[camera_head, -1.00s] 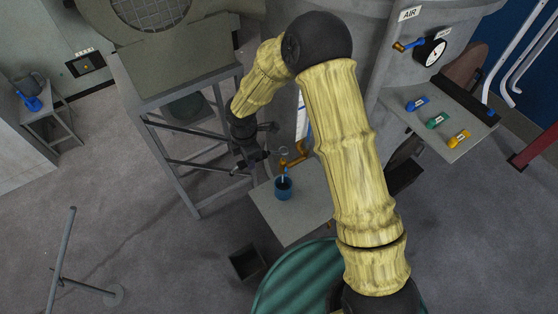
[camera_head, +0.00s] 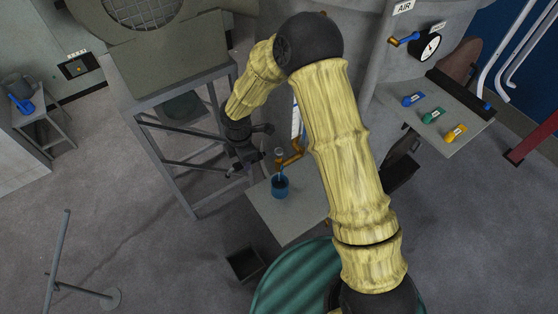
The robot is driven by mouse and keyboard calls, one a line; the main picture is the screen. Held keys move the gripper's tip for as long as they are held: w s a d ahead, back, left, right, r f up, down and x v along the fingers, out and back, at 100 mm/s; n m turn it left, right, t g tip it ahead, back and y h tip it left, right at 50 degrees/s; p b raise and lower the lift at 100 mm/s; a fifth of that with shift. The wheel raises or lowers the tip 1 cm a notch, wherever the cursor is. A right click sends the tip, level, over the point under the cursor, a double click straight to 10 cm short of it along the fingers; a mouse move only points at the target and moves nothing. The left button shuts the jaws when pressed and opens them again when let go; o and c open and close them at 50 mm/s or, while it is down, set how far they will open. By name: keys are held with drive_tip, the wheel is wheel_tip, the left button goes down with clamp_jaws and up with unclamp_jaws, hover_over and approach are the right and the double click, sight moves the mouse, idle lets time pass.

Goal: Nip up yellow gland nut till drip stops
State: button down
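A brass-coloured pipe fitting (camera_head: 293,157) stands out near the middle, partly hidden by my arm; I cannot make out a yellow gland nut on it. A small grey round piece (camera_head: 279,152) sits at its left. A blue cup (camera_head: 280,187) stands below it on a grey plate (camera_head: 275,219), with a thin pale line above its mouth that may be a drip. My gripper (camera_head: 244,164) is dark and small, just left of the fitting and apart from the cup. It looks empty, but its fingers are too blurred to tell how far apart they are.
A shelf (camera_head: 446,108) at right carries blue (camera_head: 413,100), green (camera_head: 433,116) and yellow (camera_head: 456,133) labelled pieces. A gauge (camera_head: 427,46) and blue-handled brass valve (camera_head: 404,40) are above. A grey frame (camera_head: 172,163) stands left of my gripper. A dark open box (camera_head: 245,264) is on the floor.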

drive_tip(key=shift+f+b, duration=0.7)
drive_tip(key=shift+f, duration=0.4)
drive_tip(key=shift+f+b, duration=0.65)
drive_tip(key=shift+f, duration=0.35)
idle(0.5)
